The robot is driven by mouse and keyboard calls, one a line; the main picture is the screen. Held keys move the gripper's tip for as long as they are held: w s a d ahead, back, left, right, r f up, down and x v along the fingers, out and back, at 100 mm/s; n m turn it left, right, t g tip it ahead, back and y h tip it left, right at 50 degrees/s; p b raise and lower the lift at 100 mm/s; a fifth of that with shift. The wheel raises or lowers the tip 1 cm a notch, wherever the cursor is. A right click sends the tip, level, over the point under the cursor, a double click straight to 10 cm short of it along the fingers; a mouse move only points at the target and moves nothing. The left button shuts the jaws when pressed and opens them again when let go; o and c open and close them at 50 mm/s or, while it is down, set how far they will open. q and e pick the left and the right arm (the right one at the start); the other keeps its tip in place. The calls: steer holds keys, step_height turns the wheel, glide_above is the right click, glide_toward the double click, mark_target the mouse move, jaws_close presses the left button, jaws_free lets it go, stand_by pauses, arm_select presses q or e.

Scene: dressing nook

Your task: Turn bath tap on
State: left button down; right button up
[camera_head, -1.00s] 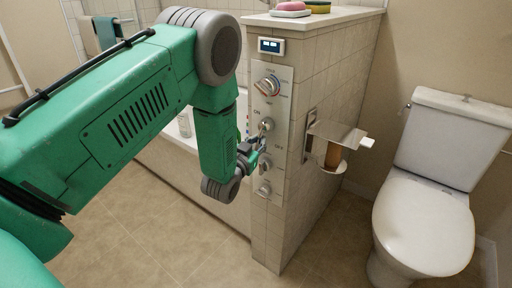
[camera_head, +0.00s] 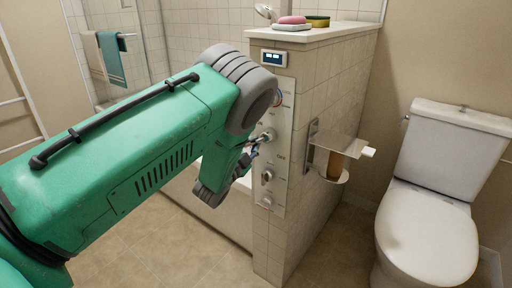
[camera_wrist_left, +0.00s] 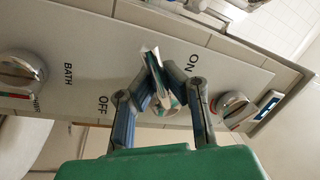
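The control panel (camera_head: 272,160) is on the end of the tiled half wall. The bath tap (camera_head: 268,136) is a small metal lever knob in the middle of it. In the left wrist view the tap (camera_wrist_left: 155,68) stands between the printed OFF and ON marks, its silver lever between my fingertips. My left gripper (camera_head: 256,146) is at the panel, and in the left wrist view its fingers (camera_wrist_left: 162,84) close in on both sides of the lever and appear to touch it. My right gripper is not in view.
Lower knobs (camera_head: 267,176) sit below the tap. A paper holder (camera_head: 338,153) juts from the wall's right side, with a toilet (camera_head: 428,225) beyond. The bathtub (camera_head: 232,212) is behind my arm. Soap (camera_head: 291,20) and a sponge (camera_head: 317,22) lie on the ledge. Floor in front is clear.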

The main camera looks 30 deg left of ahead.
arm_select(q)
steer(key=shift+s+f+m, duration=0.1)
steer(key=shift+m, duration=0.6)
steer(key=shift+a+h, duration=0.1)
steer(key=shift+h, duration=0.2)
steer(key=c, duration=1.6)
jaws_free()
steer(key=shift+c, duration=0.2)
steer(key=shift+o, duration=0.4)
steer(key=shift+r, duration=0.2)
steer(key=s+f, duration=0.2)
steer(key=s, duration=1)
steer(key=shift+f, duration=0.15)
steer(key=shift+w, duration=0.1)
